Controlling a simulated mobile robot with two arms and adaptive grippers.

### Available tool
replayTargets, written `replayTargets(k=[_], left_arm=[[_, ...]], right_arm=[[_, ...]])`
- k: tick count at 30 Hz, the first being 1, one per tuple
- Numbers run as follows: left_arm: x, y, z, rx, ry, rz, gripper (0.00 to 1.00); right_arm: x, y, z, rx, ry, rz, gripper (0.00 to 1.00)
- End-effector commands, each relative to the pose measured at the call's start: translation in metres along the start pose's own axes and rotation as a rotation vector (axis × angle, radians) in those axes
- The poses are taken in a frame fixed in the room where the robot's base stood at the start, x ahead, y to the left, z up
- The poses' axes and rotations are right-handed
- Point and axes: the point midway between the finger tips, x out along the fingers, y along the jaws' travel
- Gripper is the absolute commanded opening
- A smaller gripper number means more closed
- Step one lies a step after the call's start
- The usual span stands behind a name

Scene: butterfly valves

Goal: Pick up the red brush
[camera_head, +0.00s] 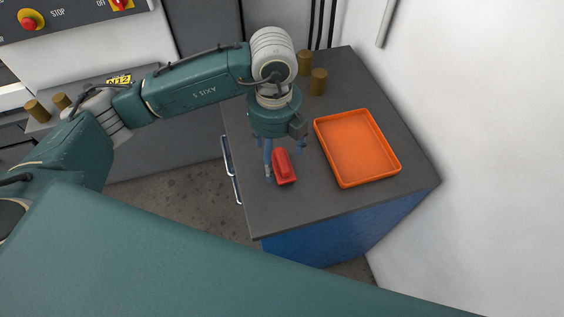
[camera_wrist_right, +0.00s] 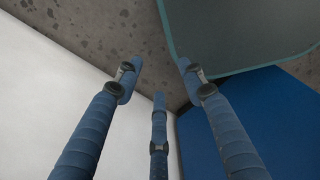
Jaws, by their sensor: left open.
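The red brush (camera_head: 285,168) lies on the dark top of the blue cabinet (camera_head: 262,205), left of the orange tray. My left gripper (camera_head: 283,160) points down over the brush with its blue fingers spread. One finger is by the brush's left side and another is near its upper right; I cannot tell whether they touch it. The gripper's body hides part of the area behind the brush. In the right wrist view my right gripper (camera_wrist_right: 158,80) has its three blue fingers spread, with nothing between them.
An orange tray (camera_head: 349,182) stands right of the brush and looks empty. Two brass-coloured cylinders (camera_head: 318,82) stand at the cabinet's back. A white wall (camera_head: 480,130) bounds the right. The cabinet top in front of the brush is clear. A control panel (camera_head: 70,15) is at upper left.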

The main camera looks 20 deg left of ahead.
Motion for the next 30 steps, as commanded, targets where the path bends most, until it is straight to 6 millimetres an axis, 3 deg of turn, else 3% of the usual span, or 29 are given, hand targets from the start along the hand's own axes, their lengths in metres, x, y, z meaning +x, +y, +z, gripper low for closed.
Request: replayTargets(k=[4,9,18,26,30], left_arm=[[0.017,-0.003,0.002,-0.002,0.005,0.005,0.76],[0.041,-0.004,0.004,0.0,0.003,0.003,0.76],[0.048,-0.005,0.004,0.001,0.001,0.0,0.76],[0.048,-0.005,0.004,0.0,0.001,0.0,0.25],[0.047,-0.005,0.004,0.0,0.001,0.0,0.25]], right_arm=[[-0.018,0.001,-0.008,0.0,0.009,0.0,0.4],[-0.025,0.003,-0.03,0.0,0.041,0.003,0.4],[-0.025,0.0,-0.028,0.001,0.039,0.0,0.4],[-0.025,-0.001,-0.02,0.001,0.026,-0.001,0.4],[-0.025,-0.001,-0.02,0.001,0.026,-0.001,0.4]])
